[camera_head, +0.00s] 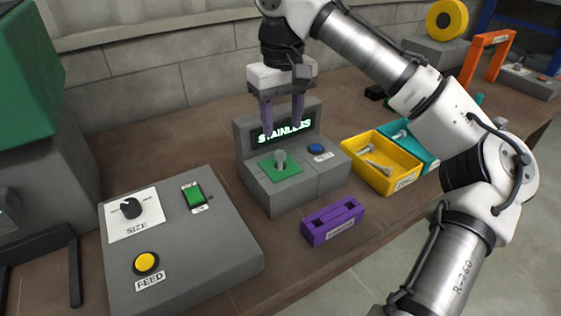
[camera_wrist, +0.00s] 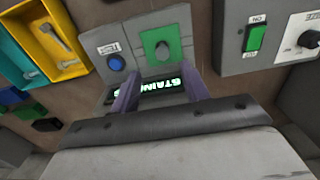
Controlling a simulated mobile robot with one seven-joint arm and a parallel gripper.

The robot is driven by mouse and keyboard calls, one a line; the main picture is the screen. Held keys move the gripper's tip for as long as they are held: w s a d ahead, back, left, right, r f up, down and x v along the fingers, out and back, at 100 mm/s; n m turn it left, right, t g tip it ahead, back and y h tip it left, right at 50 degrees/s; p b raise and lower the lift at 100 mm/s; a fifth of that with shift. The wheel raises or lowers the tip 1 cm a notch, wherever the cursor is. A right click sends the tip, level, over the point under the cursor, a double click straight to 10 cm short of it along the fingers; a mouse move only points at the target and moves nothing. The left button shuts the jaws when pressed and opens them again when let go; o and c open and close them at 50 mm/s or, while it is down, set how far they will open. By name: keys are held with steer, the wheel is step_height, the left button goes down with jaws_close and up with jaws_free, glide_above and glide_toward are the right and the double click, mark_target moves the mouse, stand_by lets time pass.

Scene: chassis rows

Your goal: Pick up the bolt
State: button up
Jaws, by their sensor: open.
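A grey bolt (camera_head: 280,158) stands upright, head up, on a green pad (camera_head: 268,168) on the front of a grey test box (camera_head: 257,195). In the wrist view the bolt (camera_wrist: 162,49) shows as a round head on the green pad (camera_wrist: 150,38). The box's lit display reads "STAINLESS". My gripper (camera_head: 284,128) is open and empty, pointing down above the box, with its purple fingers apart in front of the display. In the wrist view the fingers (camera_wrist: 160,80) flank the display, and the bolt is just beyond their tips.
A blue button (camera_head: 317,148) is beside the pad. A yellow bin (camera_head: 352,155) and a teal bin (camera_head: 425,158) at the right hold bolts. A purple slotted block (camera_head: 333,222) lies in front. A grey feed panel (camera_head: 205,245) with switch and knob is at left.

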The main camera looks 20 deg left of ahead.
mark_target(280, 153)
step_height(280, 153, down, 9)
steer(key=shift+s+a+r, duration=0.15)
jaws_close()
stand_by(0.5)
